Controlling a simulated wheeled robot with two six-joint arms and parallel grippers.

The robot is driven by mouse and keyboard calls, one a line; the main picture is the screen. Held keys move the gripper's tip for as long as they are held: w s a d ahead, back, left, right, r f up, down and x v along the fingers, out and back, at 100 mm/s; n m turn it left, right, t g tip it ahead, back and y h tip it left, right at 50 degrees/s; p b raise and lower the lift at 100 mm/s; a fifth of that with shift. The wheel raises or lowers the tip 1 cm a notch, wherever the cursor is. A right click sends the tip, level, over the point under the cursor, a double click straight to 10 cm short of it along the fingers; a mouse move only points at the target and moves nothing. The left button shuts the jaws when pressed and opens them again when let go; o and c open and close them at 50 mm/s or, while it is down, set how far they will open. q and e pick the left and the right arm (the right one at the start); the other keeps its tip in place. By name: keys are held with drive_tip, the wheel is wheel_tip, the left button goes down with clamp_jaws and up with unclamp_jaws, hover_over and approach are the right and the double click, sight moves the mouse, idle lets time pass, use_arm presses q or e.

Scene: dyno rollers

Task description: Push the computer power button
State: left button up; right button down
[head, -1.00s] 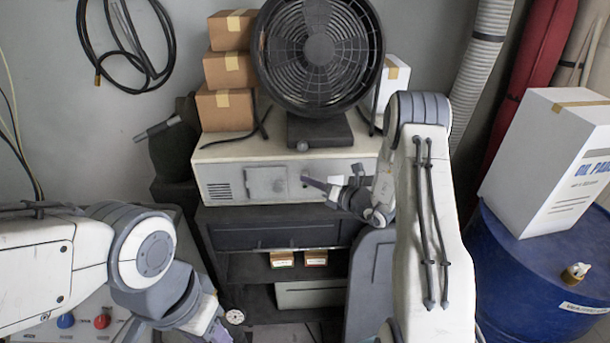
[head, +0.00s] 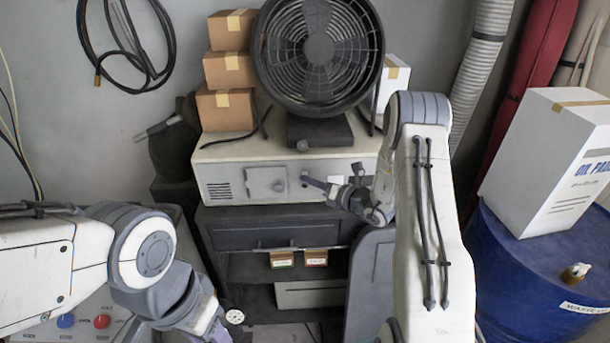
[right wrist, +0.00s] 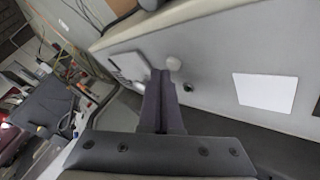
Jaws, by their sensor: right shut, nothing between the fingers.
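The computer (head: 235,168) is a beige box lying flat on a dark cabinet under the fan. Its front has vents at the left, a square panel (head: 266,183) and a white label. In the right wrist view, a round pale button (right wrist: 173,63) and a dark round hole (right wrist: 188,89) sit between the panel (right wrist: 130,67) and the label (right wrist: 265,92). My right gripper (head: 306,180) is shut and empty, its tips at the front just right of the panel. In the right wrist view the tips (right wrist: 161,76) are beside the pale button; contact is unclear. My left gripper (head: 214,328) is low, partly cut off.
A large black fan (head: 318,55) stands on the computer, with stacked cardboard boxes (head: 227,70) beside it. A blue drum (head: 525,275) carrying a white box (head: 548,160) stands at the right. A control panel with blue and red knobs (head: 102,321) is at the lower left.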

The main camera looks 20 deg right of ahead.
drive_tip(key=shift+w, duration=0.35)
drive_tip(key=shift+d, duration=0.1)
idle(0.4)
drive_tip(key=shift+s, duration=0.45)
drive_tip(key=s+a, duration=0.2)
drive_tip(key=s, duration=0.3)
drive_tip(key=shift+s+b, duration=0.35)
drive_tip(key=shift+s, duration=0.05)
